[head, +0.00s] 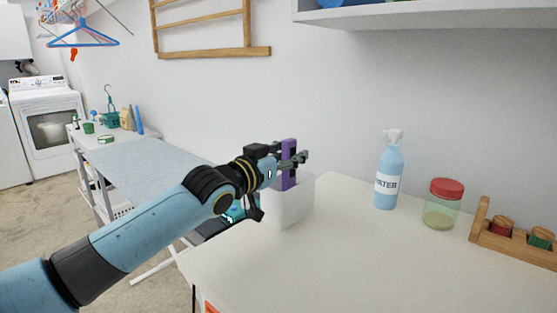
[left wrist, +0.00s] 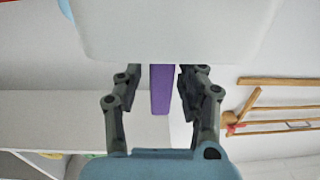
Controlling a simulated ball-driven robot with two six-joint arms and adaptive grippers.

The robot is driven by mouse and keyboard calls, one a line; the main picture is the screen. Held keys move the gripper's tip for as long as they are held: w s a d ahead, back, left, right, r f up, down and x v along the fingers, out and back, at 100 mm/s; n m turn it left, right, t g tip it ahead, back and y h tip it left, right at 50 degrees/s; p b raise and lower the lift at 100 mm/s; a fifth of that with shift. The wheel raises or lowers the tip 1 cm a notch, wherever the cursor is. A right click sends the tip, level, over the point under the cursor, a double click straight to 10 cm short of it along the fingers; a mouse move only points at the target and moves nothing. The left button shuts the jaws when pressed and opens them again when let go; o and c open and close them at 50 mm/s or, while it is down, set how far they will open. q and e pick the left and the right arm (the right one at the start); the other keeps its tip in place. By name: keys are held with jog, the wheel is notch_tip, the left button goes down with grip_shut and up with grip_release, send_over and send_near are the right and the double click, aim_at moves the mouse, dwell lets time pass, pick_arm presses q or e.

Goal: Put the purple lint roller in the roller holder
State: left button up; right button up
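The purple lint roller (head: 289,150) stands upright at the white roller holder (head: 291,207), an open box near the table's back left edge. Its lower end goes down into the box opening, and its upper part sticks out. My left gripper (head: 293,160) is at the roller's upper part, above the box rim. In the left wrist view, the fingers (left wrist: 158,76) are spread on both sides of the purple roller (left wrist: 160,95), with a narrow gap visible on each side. The white holder (left wrist: 175,30) fills the top of that view and hides the roller's other end. My right gripper is not in view.
A blue spray bottle (head: 388,180), a red-lidded jar (head: 442,206) and a wooden rack with thread spools (head: 513,245) stand to the right on the white table (head: 370,260). An ironing board (head: 150,165) lies behind my left arm. The table front is clear.

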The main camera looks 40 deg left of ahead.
pick_arm(q)
jog(key=shift+s, duration=0.4)
jog(key=s+p, duration=0.1)
jog(key=s, duration=0.4)
jog(key=shift+a+f, duration=0.1)
jog(key=s+b, duration=0.3)
jog(key=s, duration=0.3)
jog(key=shift+b, duration=0.3)
jog(key=shift+s+a, duration=0.1)
jog(key=shift+s, duration=0.05)
